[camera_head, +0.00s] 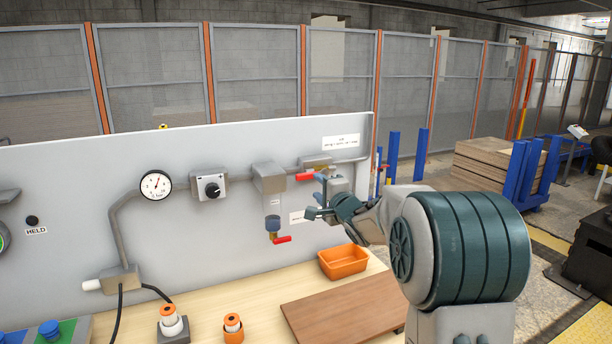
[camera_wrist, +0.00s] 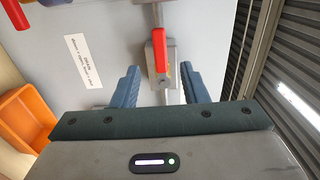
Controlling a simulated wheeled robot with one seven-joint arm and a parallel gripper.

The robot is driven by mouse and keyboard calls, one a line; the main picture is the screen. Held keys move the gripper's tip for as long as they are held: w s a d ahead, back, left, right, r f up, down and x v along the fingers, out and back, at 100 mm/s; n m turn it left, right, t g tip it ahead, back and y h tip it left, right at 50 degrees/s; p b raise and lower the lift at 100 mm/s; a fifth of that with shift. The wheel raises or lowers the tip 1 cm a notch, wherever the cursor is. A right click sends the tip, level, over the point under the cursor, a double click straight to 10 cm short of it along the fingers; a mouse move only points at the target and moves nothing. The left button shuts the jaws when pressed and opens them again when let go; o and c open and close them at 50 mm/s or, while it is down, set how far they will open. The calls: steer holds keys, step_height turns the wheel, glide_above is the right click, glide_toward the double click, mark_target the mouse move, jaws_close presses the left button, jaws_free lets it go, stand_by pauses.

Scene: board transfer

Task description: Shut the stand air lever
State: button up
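A red lever (camera_head: 306,177) sits on a small valve block (camera_head: 316,165) on the pipe at the right of the grey panel. In the wrist view this lever (camera_wrist: 159,50) is between the fingertips in the picture, with visible space on both sides. A second red lever (camera_head: 282,240) is lower, under a blue-topped fitting, and a red part (camera_wrist: 15,14) shows at the wrist view's top left corner. My gripper (camera_head: 318,198) is open and empty, close in front of the panel at the valve block. I cannot tell its exact depth to the lever.
A pressure gauge (camera_head: 156,185) and a black knob (camera_head: 212,189) are on the panel to the left. An orange tray (camera_head: 343,262) and a brown board (camera_head: 345,312) lie on the bench below my arm. Orange-capped parts (camera_head: 233,326) stand at the front.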

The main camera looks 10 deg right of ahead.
mark_target(306, 177)
steer(key=p+x, duration=0.2)
steer(key=x, duration=0.7)
steer(key=shift+w+a, duration=0.1)
steer(key=shift+w, duration=0.1)
jaws_close()
